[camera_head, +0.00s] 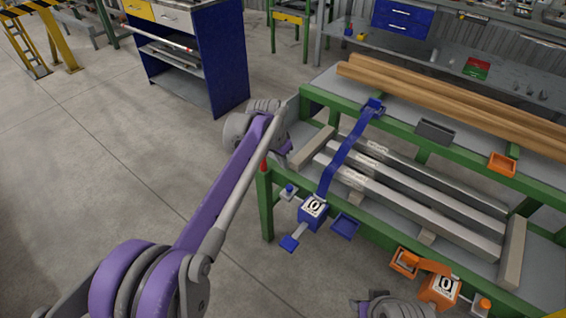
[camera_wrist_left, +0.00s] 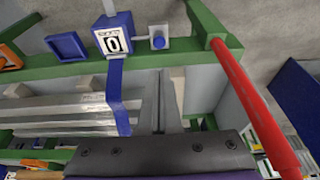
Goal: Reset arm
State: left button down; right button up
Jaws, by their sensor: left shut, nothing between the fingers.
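My left arm reaches in from the lower left in the head view, and its gripper (camera_head: 287,152) is over the near left corner of the green-framed table (camera_head: 267,205). In the left wrist view its fingers (camera_wrist_left: 160,105) are together with nothing between them. A blue unit (camera_head: 313,210) marked 0 is on the table's front rail. Its long blue bar (camera_head: 343,158) lies across the metal bars to a blue block (camera_head: 374,108). The blue unit (camera_wrist_left: 113,37) and bar (camera_wrist_left: 118,95) also show in the wrist view, apart from the fingers. My right gripper's fingers are not visible.
An orange unit (camera_head: 440,290) marked 0 is on the front rail further right. Grey metal bars (camera_head: 415,205) and wooden beams (camera_head: 450,100) lie on the table. A red post (camera_wrist_left: 255,105) rises at the corner.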

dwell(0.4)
pick_arm(q)
jog(key=s+a+r+n+t+y, duration=0.1)
jog(key=s+a+n, duration=0.1)
jog(key=s+a, duration=0.5)
jog(key=s+a+r+n, duration=0.15)
jog(key=s+a, duration=0.25)
jog(key=s, duration=0.8)
jog(key=s+a+f+n+t+y, duration=0.15)
jog(key=s+f, duration=0.25)
jog(key=s, duration=0.5)
jog(key=s+a+f+n+g+h, duration=0.1)
jog(key=s+a+f+n, duration=0.15)
jog(key=s+f, duration=0.45)
notch_tip(320, 180, up, 19)
jog(key=t+p, duration=0.1)
jog(key=p, duration=1.4)
jog(key=shift+a+r, duration=0.15)
jog(key=shift+a, duration=0.25)
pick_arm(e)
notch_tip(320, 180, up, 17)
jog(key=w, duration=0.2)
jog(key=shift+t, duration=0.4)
pick_arm(q)
jog(key=shift+y, duration=0.25)
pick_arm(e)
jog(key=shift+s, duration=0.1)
